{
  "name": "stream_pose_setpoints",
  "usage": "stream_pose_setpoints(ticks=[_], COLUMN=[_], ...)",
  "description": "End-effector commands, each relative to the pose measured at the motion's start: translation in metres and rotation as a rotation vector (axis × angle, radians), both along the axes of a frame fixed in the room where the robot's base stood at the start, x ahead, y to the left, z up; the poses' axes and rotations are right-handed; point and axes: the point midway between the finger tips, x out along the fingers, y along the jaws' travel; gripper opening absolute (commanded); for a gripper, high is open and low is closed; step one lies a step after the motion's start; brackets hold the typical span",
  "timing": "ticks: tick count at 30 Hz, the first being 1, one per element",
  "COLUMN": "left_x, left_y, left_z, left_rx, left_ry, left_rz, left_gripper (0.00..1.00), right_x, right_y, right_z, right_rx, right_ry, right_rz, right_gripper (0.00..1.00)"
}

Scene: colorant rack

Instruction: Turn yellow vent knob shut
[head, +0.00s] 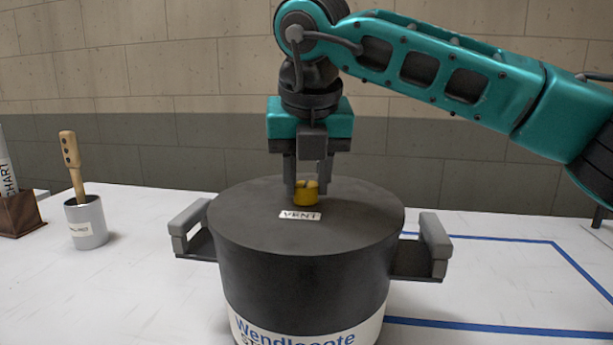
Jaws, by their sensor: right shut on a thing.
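The yellow vent knob (305,195) stands on the lid of a large dark grey pot (295,268), just behind a small label (300,215) reading VENT. My right gripper (307,186) points straight down from above the lid. It is shut on the yellow knob, with a dark finger on each side of it. A dark mark shows on the knob's top, but its exact turn position is hard to tell. My left gripper is not in view.
The pot has grey side handles (190,222) and (434,238). A metal cup (86,225) holding a wooden-handled tool stands at left, beside a brown box (18,213). Blue tape (500,239) marks the white table at right, which is clear there.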

Motion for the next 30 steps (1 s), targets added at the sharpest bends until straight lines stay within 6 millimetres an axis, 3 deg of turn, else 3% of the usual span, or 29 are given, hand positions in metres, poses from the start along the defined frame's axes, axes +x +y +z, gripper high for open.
stream_pose_setpoints(ticks=[3,4,11,22,30], left_x=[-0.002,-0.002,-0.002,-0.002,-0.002], left_y=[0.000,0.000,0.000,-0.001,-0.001], left_z=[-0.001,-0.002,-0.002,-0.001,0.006], left_rx=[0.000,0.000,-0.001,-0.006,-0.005], left_ry=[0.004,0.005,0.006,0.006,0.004], left_rz=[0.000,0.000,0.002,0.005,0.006], left_gripper=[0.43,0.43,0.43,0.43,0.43], right_x=[0.000,0.000,0.000,-0.002,-0.023], right_y=[0.000,0.000,0.000,0.000,-0.001], right_z=[0.001,0.001,0.000,0.009,0.059], right_rx=[0.001,0.001,0.001,0.002,0.002], right_ry=[-0.002,-0.002,-0.001,-0.004,-0.005], right_rz=[-0.003,-0.003,-0.001,0.001,0.001], right_gripper=[0.04,0.37,0.59,0.60,0.60])
